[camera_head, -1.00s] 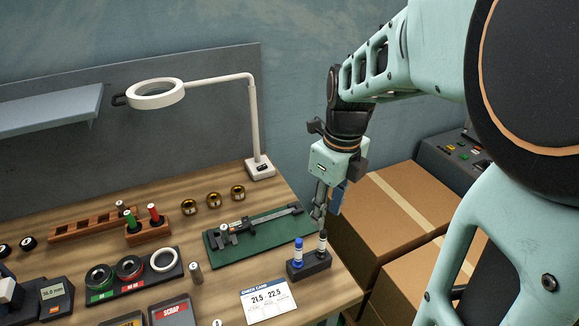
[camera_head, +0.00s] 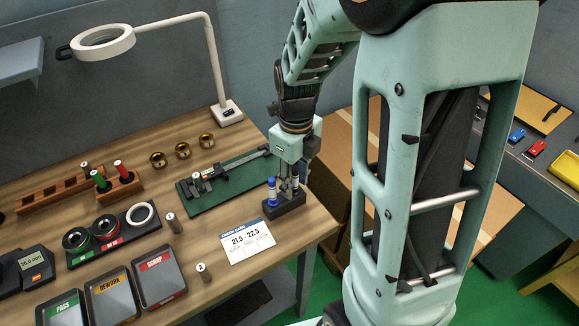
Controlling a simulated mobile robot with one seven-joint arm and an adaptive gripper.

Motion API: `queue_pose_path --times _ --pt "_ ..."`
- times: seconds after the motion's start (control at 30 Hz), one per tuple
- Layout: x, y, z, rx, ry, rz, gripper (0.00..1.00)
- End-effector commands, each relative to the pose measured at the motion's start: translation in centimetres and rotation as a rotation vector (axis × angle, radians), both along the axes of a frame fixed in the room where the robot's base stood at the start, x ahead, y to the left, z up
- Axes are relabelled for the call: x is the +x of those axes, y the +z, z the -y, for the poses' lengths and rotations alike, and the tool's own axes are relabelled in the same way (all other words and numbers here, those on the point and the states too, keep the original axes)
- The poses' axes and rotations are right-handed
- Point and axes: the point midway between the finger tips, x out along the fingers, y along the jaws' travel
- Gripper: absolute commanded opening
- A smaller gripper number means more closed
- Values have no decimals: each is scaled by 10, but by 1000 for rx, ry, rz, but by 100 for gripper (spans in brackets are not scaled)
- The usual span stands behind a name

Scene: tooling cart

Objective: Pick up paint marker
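A black two-slot holder (camera_head: 287,206) stands near the right front edge of the wooden bench. A blue marker with a pale band (camera_head: 271,191) stands upright in its left slot. My gripper (camera_head: 289,184) points down over the right part of the holder, just beside the blue marker. The second, dark-topped marker in the right slot is largely hidden by my fingers. The fingers are small here, and I cannot tell whether they are open or shut on that marker.
A green mat (camera_head: 215,198) with a caliper lies left of the holder. A check card (camera_head: 246,241) lies in front. A lamp (camera_head: 220,80) stands behind. Several trays and gauge rings fill the left side. Cardboard boxes (camera_head: 335,140) stand beyond the bench's right edge.

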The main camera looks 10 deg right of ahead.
Motion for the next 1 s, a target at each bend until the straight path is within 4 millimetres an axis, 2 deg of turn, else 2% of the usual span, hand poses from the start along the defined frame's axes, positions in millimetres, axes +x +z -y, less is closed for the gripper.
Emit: queue_pose_path --times 0.27,0.57,1.0 --pt "0 -4 0 1 0 1 32" --pt "0 -4 0 1 0 1 0" --pt "1 -1 1 1 0 1 0"
